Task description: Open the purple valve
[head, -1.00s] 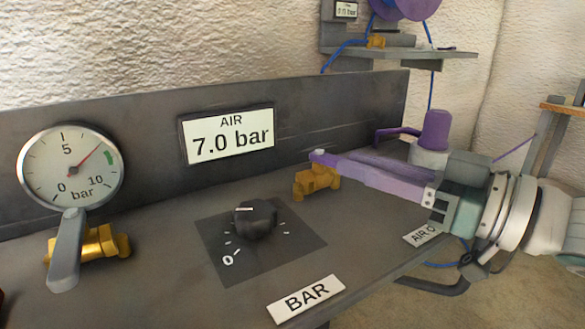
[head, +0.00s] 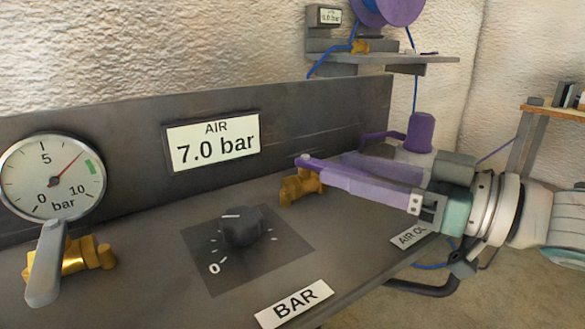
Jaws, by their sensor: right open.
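The brass valve body (head: 301,188) of the purple valve sits at the right part of the grey bench. The rounded end of its purple lever (head: 304,160) shows above the brass. My right gripper (head: 336,164) comes in from the right with its long purplish fingers at the lever. The fingers are open, one nearer and one farther, and the lever appears to run between them. Similar colours overlap there, so contact and the lever's far end cannot be made out. My left gripper is out of view.
A grey-levered brass valve (head: 75,256) stands below the round gauge (head: 52,177) at left. The AIR display (head: 212,141) reads 7.0 bar. A black knob (head: 240,228) and BAR label (head: 293,304) are in front. A purple-capped cylinder (head: 420,132) stands behind my gripper.

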